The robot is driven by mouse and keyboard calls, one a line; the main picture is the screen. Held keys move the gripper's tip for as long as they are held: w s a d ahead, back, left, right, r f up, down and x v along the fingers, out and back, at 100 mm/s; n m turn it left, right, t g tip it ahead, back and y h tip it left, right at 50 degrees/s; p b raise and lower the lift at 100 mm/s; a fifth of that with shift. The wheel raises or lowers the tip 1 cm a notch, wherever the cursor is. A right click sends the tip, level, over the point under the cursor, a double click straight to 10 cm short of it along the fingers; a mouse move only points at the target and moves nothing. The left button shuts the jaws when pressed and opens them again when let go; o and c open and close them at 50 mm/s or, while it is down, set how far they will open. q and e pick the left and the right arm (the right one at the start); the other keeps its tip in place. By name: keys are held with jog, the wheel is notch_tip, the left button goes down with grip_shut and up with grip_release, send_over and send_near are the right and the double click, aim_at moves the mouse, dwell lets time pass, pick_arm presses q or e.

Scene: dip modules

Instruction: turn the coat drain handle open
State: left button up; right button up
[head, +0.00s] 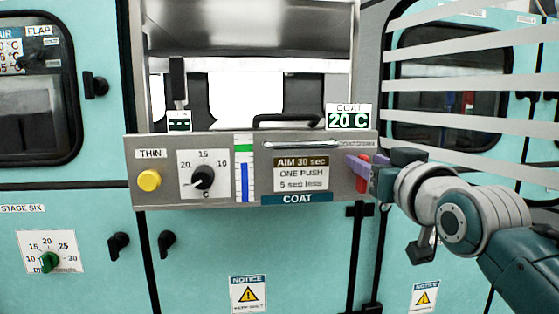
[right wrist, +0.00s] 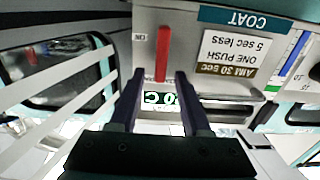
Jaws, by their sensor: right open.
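The red coat drain handle (head: 362,185) is a short bar at the right end of the grey COAT panel (head: 225,200). It stands about upright on the panel. In the right wrist view, which is upside down, the red handle (right wrist: 163,52) runs straight up the picture. My right gripper (head: 357,167) is open at the handle and hides its middle in the head view. In the right wrist view the two dark fingers of my right gripper (right wrist: 159,74) lie either side of the handle's near end, with gaps on both sides. I cannot tell whether they touch it. My left gripper is not in view.
The panel also has a yellow button (head: 149,181), a black dial (head: 204,178) and a sign reading AIM 30 sec (head: 301,172). A COAT 20 C display (head: 348,118) stands above. White slats (head: 470,82) cross the window at right. A black bar handle (head: 285,119) sits above the panel.

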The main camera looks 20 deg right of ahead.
grip_shut()
dwell(0.4)
dwell(0.4)
jog(key=n, duration=0.5)
jog(key=a+f+n+p, duration=0.1)
jog(key=n, duration=0.3)
jog(key=a+f+n, duration=0.1)
jog(key=n, duration=0.4)
jog(key=shift+w+a+n+p, duration=0.15)
jog(key=shift+w+n+p, duration=0.15)
jog(key=shift+p, duration=0.1)
jog(key=shift+f+n, duration=0.15)
jog(key=shift+n, duration=0.65)
jog(key=shift+f+n, duration=0.15)
jog(key=shift+n, duration=0.65)
